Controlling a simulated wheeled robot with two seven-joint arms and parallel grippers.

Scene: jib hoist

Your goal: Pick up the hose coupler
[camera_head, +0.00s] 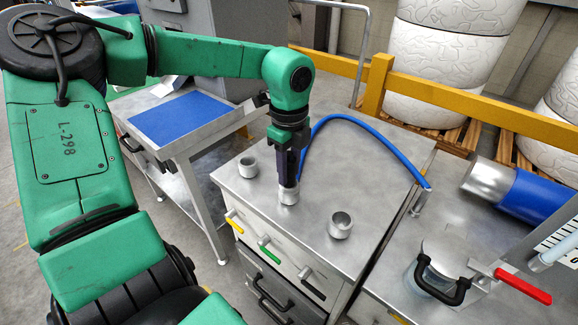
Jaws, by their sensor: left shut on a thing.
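My left gripper (288,180) points down over the grey metal cabinet top and is shut on the hose coupler (289,195), a short silver cylinder. The coupler is low at the cabinet top; I cannot tell whether it touches the surface. The gripper hides its upper part. A blue hose (365,125) arches from beside the gripper to a metal fitting (419,203) at the right; its join with the coupler is hidden. My right gripper is not in view.
Two silver cups (248,167) and (340,226) stand on the cabinet top (375,175) either side of the gripper. A yellow rail (470,105) runs behind. A blue-topped table (180,117) stands left.

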